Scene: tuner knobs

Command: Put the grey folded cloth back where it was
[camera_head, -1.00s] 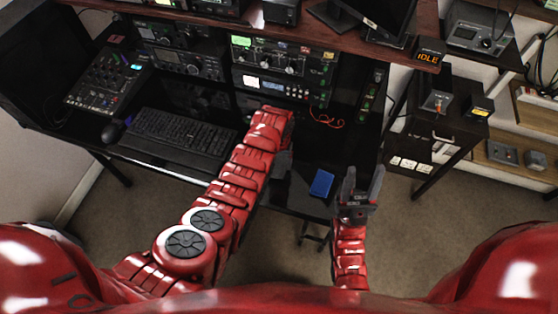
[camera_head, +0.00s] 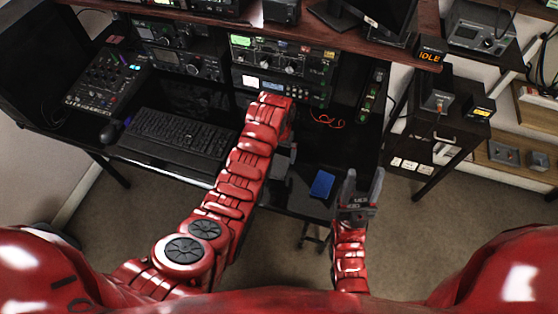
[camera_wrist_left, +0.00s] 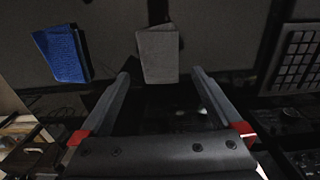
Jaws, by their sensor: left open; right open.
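The grey folded cloth (camera_wrist_left: 158,53) shows in the left wrist view, lying flat just beyond and between the spread fingertips of my left gripper (camera_wrist_left: 161,78). The gripper is open with nothing between its fingers. A blue folded cloth (camera_wrist_left: 62,53) lies to the left of the grey one, apart from it. In the head view the blue cloth (camera_head: 321,184) lies near the desk's front edge; I cannot make out the grey cloth there. My left gripper (camera_head: 284,160) is mostly hidden by its own forearm. My right gripper (camera_head: 363,175) is open and empty, right of the blue cloth.
A keyboard (camera_head: 178,136) lies left of my left arm, with a mouse (camera_head: 111,131) beside it. Radio units (camera_head: 285,65) stand behind under the shelf (camera_head: 400,45). A red cable (camera_head: 326,119) lies on the desk (camera_head: 340,150). A side cabinet (camera_head: 430,133) stands right.

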